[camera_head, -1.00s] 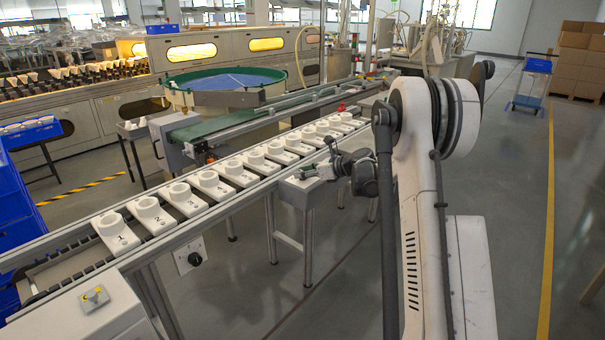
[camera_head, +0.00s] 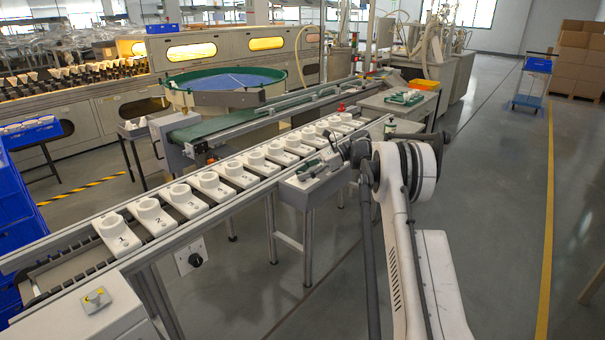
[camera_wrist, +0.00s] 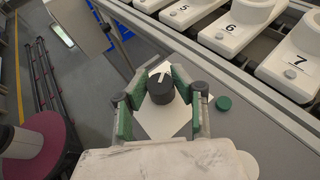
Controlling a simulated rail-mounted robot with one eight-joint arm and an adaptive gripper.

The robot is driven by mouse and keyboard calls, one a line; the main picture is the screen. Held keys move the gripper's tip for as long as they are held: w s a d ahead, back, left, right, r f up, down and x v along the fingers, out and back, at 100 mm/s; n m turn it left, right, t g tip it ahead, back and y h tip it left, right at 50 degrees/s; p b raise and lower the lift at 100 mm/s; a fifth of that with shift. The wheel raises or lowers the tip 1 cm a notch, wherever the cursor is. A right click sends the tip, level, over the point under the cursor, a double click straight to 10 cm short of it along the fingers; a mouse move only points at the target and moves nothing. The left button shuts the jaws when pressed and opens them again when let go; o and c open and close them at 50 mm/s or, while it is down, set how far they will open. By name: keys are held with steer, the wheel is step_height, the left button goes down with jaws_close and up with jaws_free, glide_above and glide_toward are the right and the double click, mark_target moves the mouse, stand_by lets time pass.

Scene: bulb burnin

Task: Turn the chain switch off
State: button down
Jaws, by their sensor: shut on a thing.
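A black rotary knob (camera_wrist: 161,92) with a white pointer mark sits on a white plate (camera_wrist: 155,122) on a grey surface beside the conveyor. In the wrist view the mark points up and slightly right. My gripper (camera_wrist: 161,78) has its green-padded fingers shut on the sides of the knob. In the head view my gripper (camera_head: 316,170) is at the small grey stand (camera_head: 298,196) beside the line, and the knob cannot be made out there.
White numbered holders, such as holder 6 (camera_wrist: 228,32), line the conveyor close by. Another black knob (camera_head: 195,260) is on a plate below the rail. A side table (camera_head: 398,105) with green parts stands behind my arm.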

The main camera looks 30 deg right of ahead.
steer(key=shift+n+g, duration=0.3)
stand_by(0.4)
steer(key=c, duration=1.4)
jaws_free()
steer(key=shift+o, duration=0.2)
steer(key=shift+d, duration=0.1)
steer(key=v, duration=1.1)
steer(key=shift+d, duration=0.4)
steer(key=shift+r, duration=0.1)
